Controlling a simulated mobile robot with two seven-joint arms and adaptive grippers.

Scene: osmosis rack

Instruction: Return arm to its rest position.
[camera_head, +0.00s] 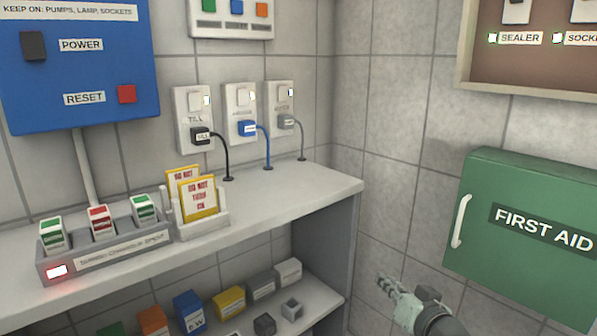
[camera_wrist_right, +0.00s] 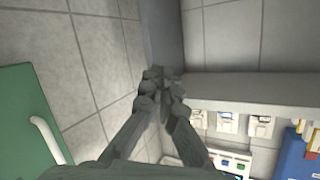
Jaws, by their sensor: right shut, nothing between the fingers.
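My right gripper (camera_head: 385,284) is at the lower right of the head view, in front of the tiled wall, right of the shelf unit and below left of the green first aid box (camera_head: 520,236). It is shut and empty. In the right wrist view its fingertips (camera_wrist_right: 163,88) meet in the middle of the picture, apart from the shelf. That view is turned, with the shelf at its right and the first aid box (camera_wrist_right: 30,125) at its left. My left gripper is not in either view.
The shelf top (camera_head: 300,187) carries a grey tray (camera_head: 110,250) of switch-like pieces and a white card holder (camera_head: 203,228). Three plugged sockets (camera_head: 240,112) are on the wall behind. A blue power panel (camera_head: 85,75) hangs at left. A framed board (camera_head: 530,70) hangs upper right.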

